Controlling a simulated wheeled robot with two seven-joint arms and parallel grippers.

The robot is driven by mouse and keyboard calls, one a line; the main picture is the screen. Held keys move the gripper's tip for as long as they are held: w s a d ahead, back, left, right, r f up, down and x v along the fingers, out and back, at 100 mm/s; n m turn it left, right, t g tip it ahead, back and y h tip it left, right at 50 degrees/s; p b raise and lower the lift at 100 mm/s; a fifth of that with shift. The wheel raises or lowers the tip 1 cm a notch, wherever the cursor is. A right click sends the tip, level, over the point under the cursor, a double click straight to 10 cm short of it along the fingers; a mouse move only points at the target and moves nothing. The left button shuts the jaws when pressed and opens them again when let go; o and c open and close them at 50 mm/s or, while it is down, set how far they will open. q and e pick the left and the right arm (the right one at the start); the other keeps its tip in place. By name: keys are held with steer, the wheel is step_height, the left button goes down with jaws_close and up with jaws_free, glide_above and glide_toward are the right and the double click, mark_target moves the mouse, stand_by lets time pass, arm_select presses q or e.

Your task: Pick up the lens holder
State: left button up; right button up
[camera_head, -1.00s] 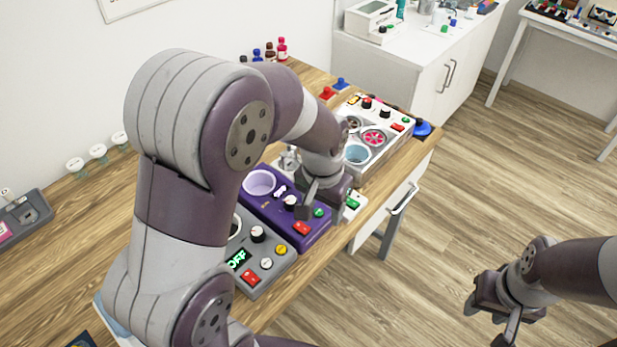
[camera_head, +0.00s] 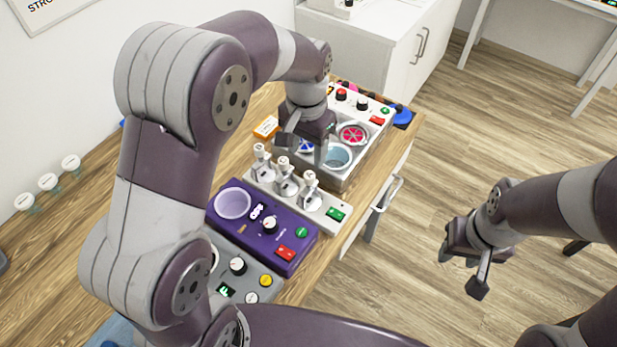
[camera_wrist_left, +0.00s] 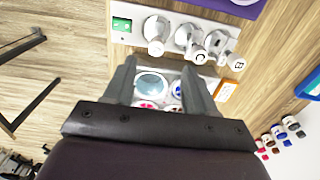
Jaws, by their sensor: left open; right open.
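I cannot tell for sure which thing is the lens holder. Three small metal pieces with white caps, a left one (camera_head: 262,162), a middle one (camera_head: 285,178) and a right one (camera_head: 309,192), stand in a row on a white panel (camera_head: 327,222); they also show at the top of the left wrist view (camera_wrist_left: 156,32). My left gripper (camera_head: 304,150) is open and empty, above a white box (camera_head: 352,178) with round coloured inserts, beyond the row. In the left wrist view its fingers (camera_wrist_left: 162,92) frame these inserts. My right gripper (camera_head: 462,272) is open and empty, out over the floor.
A purple device (camera_head: 262,232) and a grey device (camera_head: 240,272) stand on the wooden table nearer me. An orange-white box (camera_head: 266,127) is left of my left gripper. Small jars (camera_head: 48,182) line the wall. My left arm hides much of the table.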

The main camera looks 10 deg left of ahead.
mark_target(309, 184)
arm_select(q)
steer(key=f, duration=0.4)
steer(key=f+p, duration=0.1)
steer(key=f, duration=0.3)
steer(key=f+p, duration=0.1)
steer(key=f, duration=0.3)
steer(key=shift+d, duration=0.3)
steer(key=shift+s, duration=0.1)
jaws_close()
